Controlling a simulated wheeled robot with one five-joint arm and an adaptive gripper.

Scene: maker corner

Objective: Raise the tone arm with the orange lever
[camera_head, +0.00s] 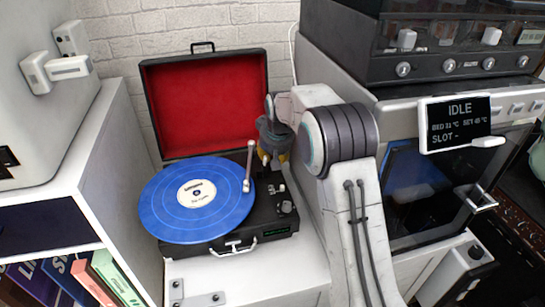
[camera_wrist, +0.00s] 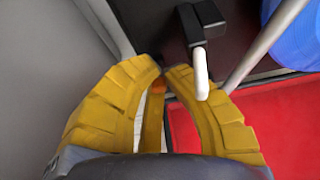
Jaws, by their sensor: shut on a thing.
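The record player (camera_head: 280,217) is an open black case with a red-lined lid and a blue record (camera_head: 175,215) on its platter. The silver tone arm (camera_head: 249,165) reaches over the record's right edge; I cannot tell whether its head touches the record. In the wrist view the tone arm tube (camera_wrist: 262,45) runs at the upper right. My gripper (camera_wrist: 162,76), with yellow ribbed fingers, is at the back right of the player. It is shut on the orange lever (camera_wrist: 158,85), of which only a small bit shows between the fingertips. The fingers hide the lever in the head view.
The red lid (camera_head: 205,105) stands open behind the platter, close to my gripper. A black block with a white rod (camera_wrist: 201,75) is right beside the fingertips. A machine with an IDLE screen (camera_head: 460,123) stands at the right, and a white shelf (camera_head: 75,175) at the left.

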